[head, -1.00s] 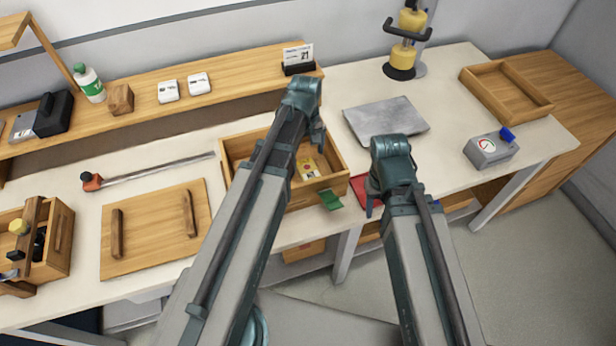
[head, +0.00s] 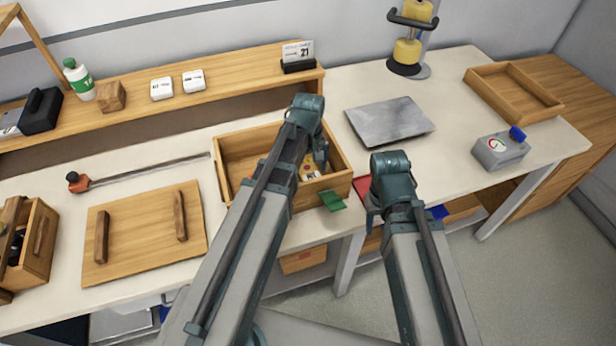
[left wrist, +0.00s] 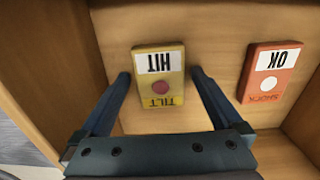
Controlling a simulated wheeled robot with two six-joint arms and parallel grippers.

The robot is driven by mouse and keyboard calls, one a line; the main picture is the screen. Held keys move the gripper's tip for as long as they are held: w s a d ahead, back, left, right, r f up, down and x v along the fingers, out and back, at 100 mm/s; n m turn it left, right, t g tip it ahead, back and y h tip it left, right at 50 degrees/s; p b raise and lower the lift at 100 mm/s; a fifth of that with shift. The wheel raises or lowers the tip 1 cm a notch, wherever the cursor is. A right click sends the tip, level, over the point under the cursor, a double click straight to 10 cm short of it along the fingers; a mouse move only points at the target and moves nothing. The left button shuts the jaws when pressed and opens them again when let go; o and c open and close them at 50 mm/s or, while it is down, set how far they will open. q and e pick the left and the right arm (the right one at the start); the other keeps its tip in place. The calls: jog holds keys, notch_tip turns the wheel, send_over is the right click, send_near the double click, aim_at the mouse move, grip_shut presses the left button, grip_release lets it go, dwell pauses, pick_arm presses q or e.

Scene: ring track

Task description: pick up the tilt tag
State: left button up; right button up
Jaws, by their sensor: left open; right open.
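The tilt tag (left wrist: 158,88) is a yellow tag marked TILT and HIT, with a red round spot. It lies on the floor of an open wooden box (head: 233,160), and part of it shows in the head view (head: 309,174). My left gripper (left wrist: 161,75) is open in the box, with one finger on each side of the tag and a visible gap at both sides. Whether the fingers reach the floor is not clear. My right gripper (head: 373,207) hangs empty by the bench's front edge, right of the box.
An orange tag (left wrist: 268,72) marked SHOCK and OK lies beside the tilt tag. The box walls are close around my left gripper. A green tab (head: 332,201) is at the box's front.

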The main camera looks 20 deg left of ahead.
pick_arm(q)
jog(key=c, duration=1.3)
jog(key=shift+o, duration=0.2)
jog(key=shift+r, duration=0.1)
